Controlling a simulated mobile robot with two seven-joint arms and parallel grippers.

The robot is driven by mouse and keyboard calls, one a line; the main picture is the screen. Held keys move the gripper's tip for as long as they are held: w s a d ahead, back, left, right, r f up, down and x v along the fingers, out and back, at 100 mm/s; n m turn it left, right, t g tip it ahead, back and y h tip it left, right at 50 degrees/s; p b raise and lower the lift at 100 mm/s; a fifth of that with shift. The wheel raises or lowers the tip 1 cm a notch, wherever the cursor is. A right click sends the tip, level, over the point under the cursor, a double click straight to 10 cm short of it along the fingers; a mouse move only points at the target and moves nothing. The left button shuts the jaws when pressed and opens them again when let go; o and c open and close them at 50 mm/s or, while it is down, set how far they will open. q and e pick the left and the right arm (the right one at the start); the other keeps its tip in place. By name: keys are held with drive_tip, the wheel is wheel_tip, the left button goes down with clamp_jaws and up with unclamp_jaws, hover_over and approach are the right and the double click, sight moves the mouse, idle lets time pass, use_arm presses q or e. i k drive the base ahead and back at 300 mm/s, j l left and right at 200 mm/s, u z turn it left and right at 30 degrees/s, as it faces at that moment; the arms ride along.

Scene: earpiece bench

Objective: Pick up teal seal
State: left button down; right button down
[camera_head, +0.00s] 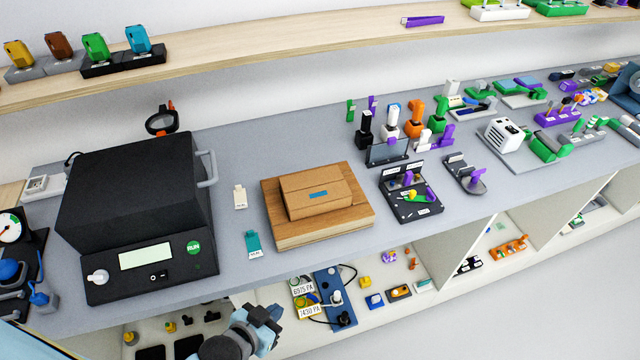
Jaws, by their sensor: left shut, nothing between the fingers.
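The teal seal (253,241) looks like a small flat teal tag with a white label at its lower end. It lies on the grey bench top near the front edge, between the black machine and the wooden box. My left gripper (265,318) is low in the head view, in front of the bench and below the seal in the picture. It is apart from the seal, shut and empty. My right gripper does not show.
A black machine (140,200) with a green button stands left of the seal. A cardboard box on a wooden block (330,232) is to the right. A white tag (240,197) lies behind the seal. Open shelves with small parts and cables lie below the bench edge.

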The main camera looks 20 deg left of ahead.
sight(253, 242)
drive_tip(key=u, duration=1.1)
